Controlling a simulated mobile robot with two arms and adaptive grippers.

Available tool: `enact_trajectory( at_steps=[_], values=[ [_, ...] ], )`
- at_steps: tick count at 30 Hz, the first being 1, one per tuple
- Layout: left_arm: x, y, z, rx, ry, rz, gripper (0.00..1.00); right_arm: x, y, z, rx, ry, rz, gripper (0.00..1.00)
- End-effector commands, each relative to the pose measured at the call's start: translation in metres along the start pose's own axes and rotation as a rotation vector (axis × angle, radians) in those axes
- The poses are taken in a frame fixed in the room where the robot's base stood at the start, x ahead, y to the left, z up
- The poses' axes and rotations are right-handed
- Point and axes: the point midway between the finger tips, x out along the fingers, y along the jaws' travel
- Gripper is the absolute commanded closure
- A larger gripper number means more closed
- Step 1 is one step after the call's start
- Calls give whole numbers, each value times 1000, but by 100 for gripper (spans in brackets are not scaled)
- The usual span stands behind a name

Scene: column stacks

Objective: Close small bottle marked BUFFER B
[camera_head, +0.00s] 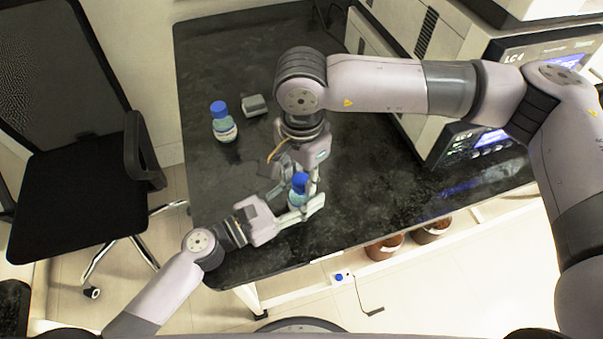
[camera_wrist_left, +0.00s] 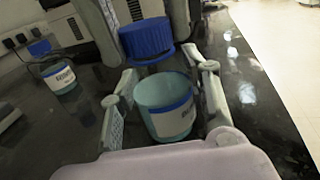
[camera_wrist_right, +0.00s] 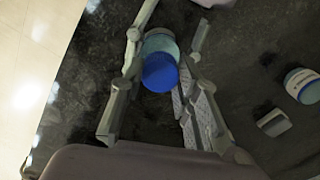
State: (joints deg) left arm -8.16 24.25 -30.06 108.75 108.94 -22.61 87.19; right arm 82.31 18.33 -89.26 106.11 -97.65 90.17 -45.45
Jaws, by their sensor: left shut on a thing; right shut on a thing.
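A small teal bottle (camera_wrist_left: 168,110) with a white label stands near the table's front edge; its label is too blurred to read. My left gripper (camera_wrist_left: 160,86) is shut on the bottle's body from the left. A blue cap (camera_wrist_left: 147,38) is directly over the bottle's neck, and a gap seems to show between them in the left wrist view. My right gripper (camera_wrist_right: 167,38) comes from above and is shut on the cap, which also shows in the right wrist view (camera_wrist_right: 160,73). In the head view, the grippers partly hide the bottle (camera_head: 296,200).
A second bottle with a blue cap (camera_head: 224,125) stands at the back left of the dark table (camera_head: 215,190), beside a small grey block (camera_head: 254,105). Lab instruments (camera_head: 470,140) stand at the right.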

Motion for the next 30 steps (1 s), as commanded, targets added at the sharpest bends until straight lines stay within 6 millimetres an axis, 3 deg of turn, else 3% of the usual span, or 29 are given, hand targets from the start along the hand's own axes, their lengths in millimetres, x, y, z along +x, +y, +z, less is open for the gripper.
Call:
enact_trajectory(
  at_steps=[15,19,23,24,30],
  values=[
    [0,-1,-1,1,1,-2,100,1,0,0,1111,-3,-2,100],
    [0,-1,-1,1,1,-2,100,1,0,0,1323,-3,-4,100],
    [0,-1,-1,1,1,-2,100,0,0,0,1321,-2,-4,100],
    [0,-1,-1,0,1,-2,100,0,0,-1,1321,-2,-4,70],
    [0,-1,-1,0,1,-2,100,1,0,-1,1319,-1,-4,57]
  ],
)
